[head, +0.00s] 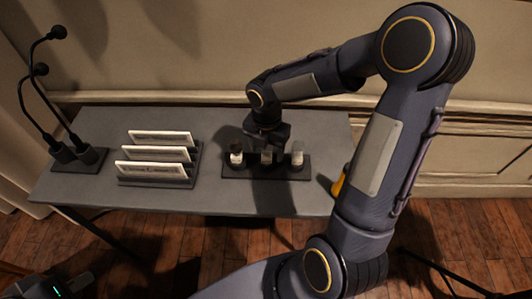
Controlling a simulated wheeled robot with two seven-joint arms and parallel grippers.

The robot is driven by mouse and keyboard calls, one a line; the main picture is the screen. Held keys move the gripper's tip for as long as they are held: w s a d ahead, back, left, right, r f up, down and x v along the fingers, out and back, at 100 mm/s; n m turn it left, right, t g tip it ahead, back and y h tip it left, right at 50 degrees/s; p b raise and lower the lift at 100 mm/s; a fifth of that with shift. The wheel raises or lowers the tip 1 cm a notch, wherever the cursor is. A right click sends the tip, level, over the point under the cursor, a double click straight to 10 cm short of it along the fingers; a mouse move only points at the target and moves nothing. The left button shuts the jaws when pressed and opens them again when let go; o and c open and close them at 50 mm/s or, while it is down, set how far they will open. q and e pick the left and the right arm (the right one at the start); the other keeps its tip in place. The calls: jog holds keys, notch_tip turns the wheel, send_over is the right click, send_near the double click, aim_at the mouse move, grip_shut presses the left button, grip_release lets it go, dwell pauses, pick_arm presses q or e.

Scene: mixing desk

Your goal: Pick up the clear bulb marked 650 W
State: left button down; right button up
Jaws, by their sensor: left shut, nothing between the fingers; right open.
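Three small bulbs stand in a row on a dark holder (230,172) on the grey desk: a left one (236,159), a middle one (266,157) and a right one (298,156). The right one looks pale and clear. Their markings are too small to read, so I cannot tell which is the 650 W bulb. My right gripper (267,146) is open, pointing down at the middle bulb and partly covering it. I cannot tell if its fingers are around the bulb or just above it. My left gripper (82,282) is shut and empty at the lower left, away from the desk.
A dark rack with several white cards (155,154) stands left of the holder. Two black gooseneck microphones (62,152) stand at the desk's left end. A yellow object (339,183) shows at the right edge, partly behind my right arm. The desk front (200,201) is clear.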

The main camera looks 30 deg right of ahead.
jog(key=shift+f, duration=0.8)
jog(key=c, duration=1.1)
jog(key=shift+r, duration=0.1)
